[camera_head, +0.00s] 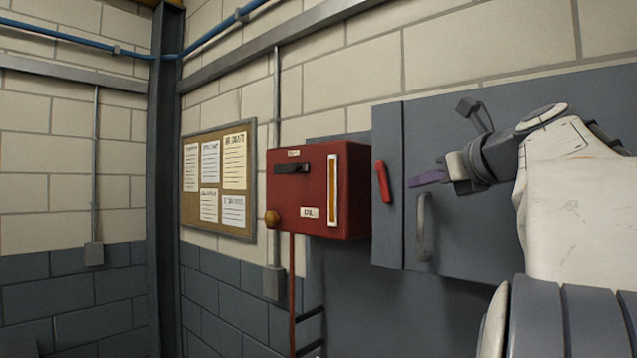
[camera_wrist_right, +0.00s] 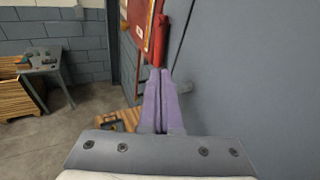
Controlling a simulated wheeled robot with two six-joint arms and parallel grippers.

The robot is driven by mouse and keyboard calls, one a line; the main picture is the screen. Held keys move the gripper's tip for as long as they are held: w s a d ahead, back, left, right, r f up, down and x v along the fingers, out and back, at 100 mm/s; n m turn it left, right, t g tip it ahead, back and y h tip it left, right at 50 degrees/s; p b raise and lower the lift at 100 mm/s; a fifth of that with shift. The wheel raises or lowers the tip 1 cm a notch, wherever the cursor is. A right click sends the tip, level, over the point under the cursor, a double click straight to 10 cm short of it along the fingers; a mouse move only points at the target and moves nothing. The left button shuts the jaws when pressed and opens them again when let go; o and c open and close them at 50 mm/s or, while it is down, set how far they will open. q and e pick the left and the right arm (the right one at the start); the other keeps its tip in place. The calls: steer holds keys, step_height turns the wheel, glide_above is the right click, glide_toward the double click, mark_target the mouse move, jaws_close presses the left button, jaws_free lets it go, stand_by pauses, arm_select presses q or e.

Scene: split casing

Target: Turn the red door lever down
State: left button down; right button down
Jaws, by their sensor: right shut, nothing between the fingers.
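The red door lever (camera_head: 382,182) is a short bar near the left edge of the grey cabinet door (camera_head: 480,230). It stands close to vertical, with its lower end slightly to the right. My right gripper (camera_head: 411,182) has purple fingers, shut and empty, pointing left towards the lever. In the head view a small gap shows between the fingertips and the lever. In the right wrist view the closed fingers (camera_wrist_right: 158,72) point at the red lever (camera_wrist_right: 159,40); contact cannot be told there. My left gripper is not in view.
A grey pull handle (camera_head: 424,228) sits on the door below my right gripper. A red box (camera_head: 345,210) with a black handle and an orange knob is just left of the door. A notice board (camera_head: 219,180) hangs further left. The wrist view shows a small table (camera_wrist_right: 45,62).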

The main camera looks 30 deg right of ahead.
mark_target(389, 191)
steer(key=p+x, duration=0.2)
steer(key=x, duration=0.4)
steer(key=shift+w, duration=0.1)
steer(key=shift+w+f, duration=0.2)
steer(key=shift+w, duration=0.4)
